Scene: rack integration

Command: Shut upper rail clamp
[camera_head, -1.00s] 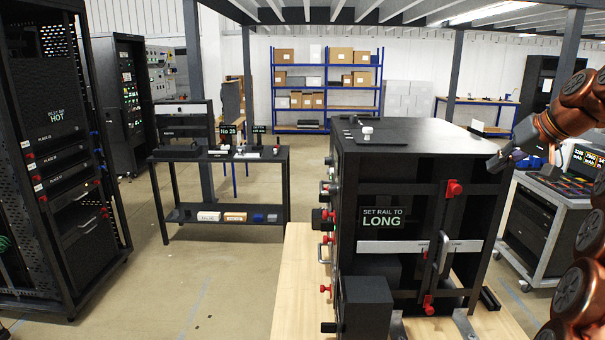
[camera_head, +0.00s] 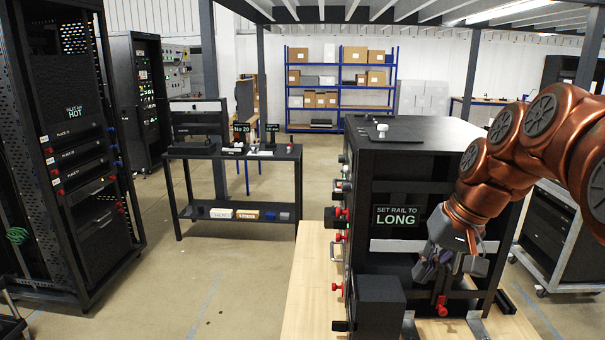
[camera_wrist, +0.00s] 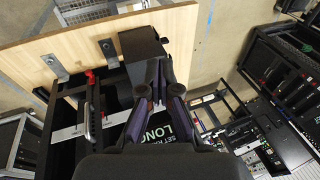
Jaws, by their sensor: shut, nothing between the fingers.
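The black rack box (camera_head: 418,135) stands on the wooden bench, its sign reading "SET RAIL TO LONG" (camera_head: 397,216). My gripper (camera_head: 428,270) is in front of the box's face, below and right of the sign, fingers pointing down-left. It is shut and empty; its fingers also show in the wrist view (camera_wrist: 157,82). The lower red clamp (camera_head: 441,306) shows below my gripper, and a red clamp (camera_wrist: 89,76) shows in the wrist view.
A silver handle (camera_wrist: 87,120) stands out from the box front, left of my fingers in the wrist view. A dark block (camera_head: 378,303) sits at the front left corner. The wooden bench (camera_head: 300,290) is bare left of the box. A grey cart (camera_head: 560,235) stands right.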

